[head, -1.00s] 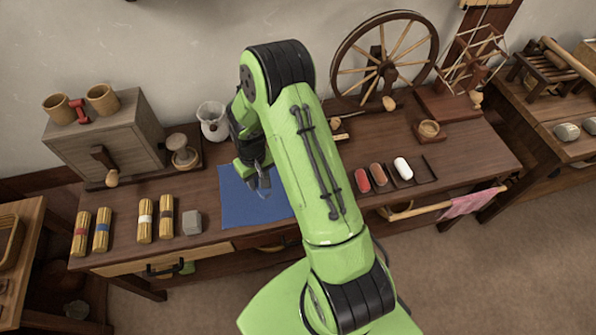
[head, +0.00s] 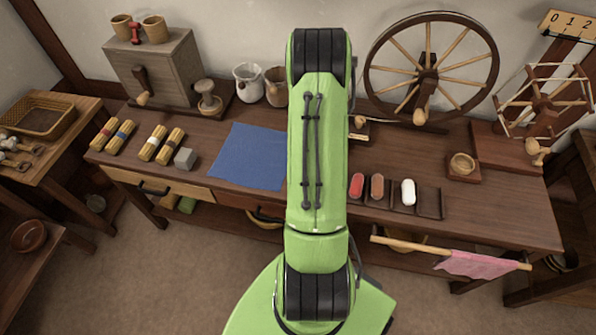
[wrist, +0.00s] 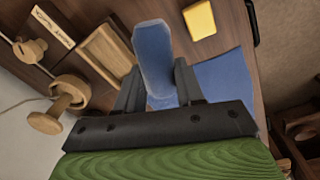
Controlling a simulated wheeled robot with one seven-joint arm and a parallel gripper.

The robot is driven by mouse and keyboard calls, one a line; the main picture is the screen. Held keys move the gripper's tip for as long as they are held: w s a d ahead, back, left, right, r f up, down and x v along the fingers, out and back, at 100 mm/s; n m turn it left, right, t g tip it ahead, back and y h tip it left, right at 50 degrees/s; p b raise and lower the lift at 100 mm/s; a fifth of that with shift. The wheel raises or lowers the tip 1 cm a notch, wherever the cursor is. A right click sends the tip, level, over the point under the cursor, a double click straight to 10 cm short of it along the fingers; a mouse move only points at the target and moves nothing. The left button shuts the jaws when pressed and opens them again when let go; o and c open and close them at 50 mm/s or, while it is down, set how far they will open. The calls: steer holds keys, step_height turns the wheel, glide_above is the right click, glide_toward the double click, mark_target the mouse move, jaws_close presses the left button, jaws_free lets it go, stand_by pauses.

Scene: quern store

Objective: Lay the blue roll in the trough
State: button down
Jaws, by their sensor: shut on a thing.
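The blue roll (wrist: 155,52) is held between the two dark fingers of my gripper (wrist: 158,84) in the wrist view. It sticks out beyond the fingertips. My gripper is shut on it; its height above the table is hard to tell. A light wooden, shallow trough (wrist: 107,50) lies to the left of the roll in the wrist view, apart from it. In the head view my arm hides the gripper, the roll and most or all of that trough.
A blue cloth (head: 245,157) lies flat on the table. A yellow block (wrist: 200,18) is near the roll in the wrist view. A tray (head: 428,203) holds red, brown and white pieces, with an empty slot at right. A spinning wheel (head: 430,72) stands behind.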

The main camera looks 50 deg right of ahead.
step_height(320, 180, down, 10)
steer(key=b, duration=0.2)
steer(key=shift+f+b, duration=0.1)
steer(key=shift+b, duration=0.25)
steer(key=c, duration=0.7)
jaws_free()
steer(key=r+p, duration=0.1)
steer(key=r, duration=0.3)
steer(key=r+p, duration=0.1)
steer(key=r, duration=0.3)
steer(key=r+p, duration=0.1)
steer(key=r, duration=0.3)
steer(key=shift+a+r, duration=0.2)
steer(key=shift+a, duration=0.2)
